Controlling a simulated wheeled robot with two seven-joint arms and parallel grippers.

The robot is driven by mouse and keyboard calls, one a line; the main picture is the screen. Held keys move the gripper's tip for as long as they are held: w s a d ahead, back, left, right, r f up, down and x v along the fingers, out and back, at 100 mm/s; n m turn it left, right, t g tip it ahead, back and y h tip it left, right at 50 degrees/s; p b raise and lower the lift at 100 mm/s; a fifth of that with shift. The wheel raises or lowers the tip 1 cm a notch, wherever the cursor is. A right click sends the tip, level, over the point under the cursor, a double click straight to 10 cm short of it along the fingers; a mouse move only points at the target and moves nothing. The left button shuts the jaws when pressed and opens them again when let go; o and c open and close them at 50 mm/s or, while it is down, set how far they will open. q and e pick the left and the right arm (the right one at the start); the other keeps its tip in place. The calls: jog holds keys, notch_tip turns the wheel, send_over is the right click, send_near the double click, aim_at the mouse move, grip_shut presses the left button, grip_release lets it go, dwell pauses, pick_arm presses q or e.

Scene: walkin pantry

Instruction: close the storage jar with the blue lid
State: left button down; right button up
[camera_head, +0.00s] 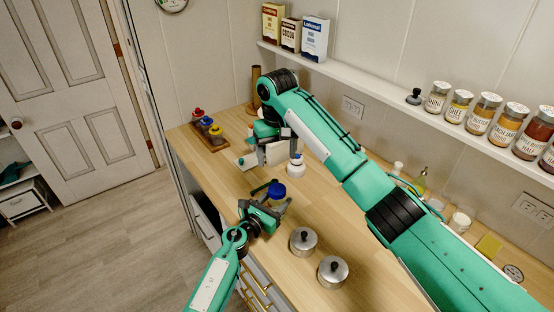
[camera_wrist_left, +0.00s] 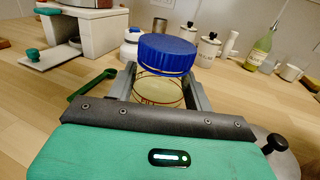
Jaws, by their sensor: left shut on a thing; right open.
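A clear glass storage jar (camera_wrist_left: 158,90) stands on the wooden counter, with pale yellow contents showing. A ribbed blue lid (camera_head: 277,190) sits at its mouth; it is large in the left wrist view (camera_wrist_left: 167,53). The lid looks slightly tilted there, and I cannot tell whether it is fully seated. My left gripper (camera_head: 274,205) is shut around the jar's body, one finger on each side below the lid. My right gripper (camera_head: 266,136) is open, farther back over the counter and away from the jar.
A white stand (camera_head: 276,153) with a green-knobbed board and a white bottle (camera_head: 296,166) are behind the jar. A green handle (camera_wrist_left: 93,86) lies left of it. Two metal canisters (camera_head: 303,240) (camera_head: 332,270) stand in front. A spice rack (camera_head: 210,130) is farther back.

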pick_arm(q)
jog(key=c, duration=0.5)
grip_release()
jog(key=v, duration=1.3)
jog(key=shift+s+a+b, duration=0.25)
jog(key=shift+s+b, duration=0.05)
jog(key=shift+s, duration=0.05)
jog(key=shift+f, duration=0.1)
